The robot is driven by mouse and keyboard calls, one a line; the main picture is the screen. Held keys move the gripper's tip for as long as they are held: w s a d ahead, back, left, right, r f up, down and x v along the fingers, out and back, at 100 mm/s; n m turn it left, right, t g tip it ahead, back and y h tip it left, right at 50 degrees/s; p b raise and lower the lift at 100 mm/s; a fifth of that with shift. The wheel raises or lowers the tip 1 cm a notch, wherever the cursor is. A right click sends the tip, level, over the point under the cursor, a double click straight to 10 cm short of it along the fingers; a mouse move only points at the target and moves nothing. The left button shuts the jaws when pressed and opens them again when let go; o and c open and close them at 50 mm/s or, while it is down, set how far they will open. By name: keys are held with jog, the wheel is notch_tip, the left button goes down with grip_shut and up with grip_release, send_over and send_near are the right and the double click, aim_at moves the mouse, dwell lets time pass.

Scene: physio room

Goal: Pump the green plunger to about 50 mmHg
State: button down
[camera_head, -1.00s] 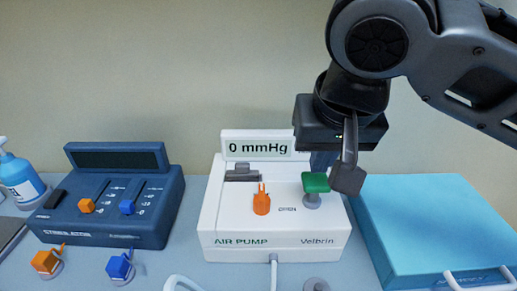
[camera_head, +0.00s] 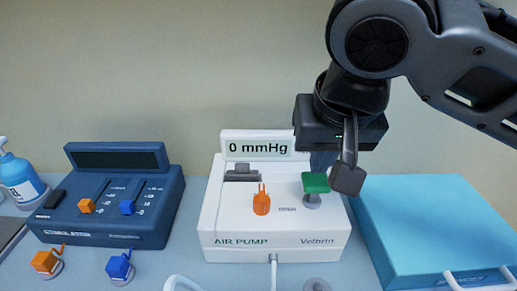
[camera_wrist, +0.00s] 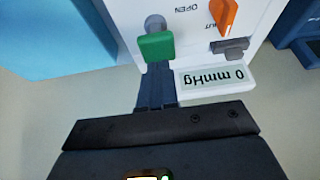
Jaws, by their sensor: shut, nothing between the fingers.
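The white air pump (camera_head: 232,222) stands on the table, and its display (camera_head: 257,146) reads 0 mmHg. The green plunger (camera_head: 316,183) stands raised on its grey stem at the pump's right side. My gripper (camera_head: 346,178) is shut and empty, close beside and behind the plunger, its fingers pointing down; I cannot tell whether they touch it. In the wrist view the fingertips (camera_wrist: 157,68) lie right at the green plunger (camera_wrist: 157,46) and are partly hidden by it. An orange valve lever (camera_head: 262,201) sits on the pump, left of the plunger.
A dark blue stimulator (camera_head: 105,234) with orange and blue sliders stands to the left. A teal box (camera_head: 430,230) with a white handle is close on the right. A white hose (camera_head: 274,270) leaves the pump's front. A blue-labelled bottle (camera_head: 20,178) stands far left.

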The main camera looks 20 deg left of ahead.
aim_at(317, 180)
jog(key=shift+f, duration=0.15)
jog(key=shift+f+b, duration=1.1)
jog(key=shift+f, duration=0.9)
jog(key=shift+r, duration=0.2)
jog(key=shift+r+p, duration=1.95)
jog(key=shift+p, duration=0.15)
jog(key=shift+f, duration=0.15)
